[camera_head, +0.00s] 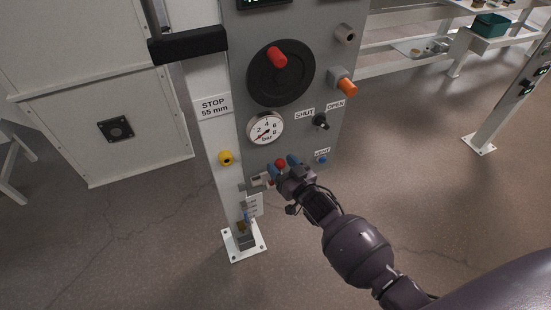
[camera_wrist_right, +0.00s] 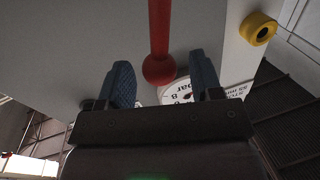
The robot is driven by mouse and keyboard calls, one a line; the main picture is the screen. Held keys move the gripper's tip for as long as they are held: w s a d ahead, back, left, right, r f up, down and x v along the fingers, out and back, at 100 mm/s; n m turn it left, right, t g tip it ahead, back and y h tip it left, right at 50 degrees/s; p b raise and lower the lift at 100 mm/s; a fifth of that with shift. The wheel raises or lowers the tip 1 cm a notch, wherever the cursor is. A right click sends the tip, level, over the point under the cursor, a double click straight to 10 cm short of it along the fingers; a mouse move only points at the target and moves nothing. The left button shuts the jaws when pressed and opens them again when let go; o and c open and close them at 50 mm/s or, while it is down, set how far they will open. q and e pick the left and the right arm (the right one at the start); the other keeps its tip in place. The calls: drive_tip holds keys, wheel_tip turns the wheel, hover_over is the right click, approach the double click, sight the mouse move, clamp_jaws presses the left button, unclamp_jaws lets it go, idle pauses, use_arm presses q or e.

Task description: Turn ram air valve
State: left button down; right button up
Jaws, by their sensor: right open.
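A red lever with a round ball end (camera_wrist_right: 159,68) points toward my right gripper in the right wrist view. Its red ball also shows low on the grey panel (camera_head: 280,163) in the head view. My right gripper (camera_head: 281,165) is open, with its two blue-grey fingers on either side of the ball. In the wrist view the fingers (camera_wrist_right: 163,80) stand apart and the ball appears between them, with gaps on both sides. I cannot tell how deep it sits. A black knob (camera_head: 321,121) is under SHUT and OPEN labels. My left gripper is not in view.
The grey panel (camera_head: 222,20) carries a black handwheel (camera_head: 262,85) with a red grip, a pressure gauge (camera_head: 265,128), an orange button (camera_head: 347,87) and a blue button (camera_head: 321,160). A yellow ring fitting (camera_head: 226,158) is on the white post. Open floor lies right of the panel.

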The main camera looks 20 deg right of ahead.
drive_tip(key=shift+x, duration=1.6)
clamp_jaws()
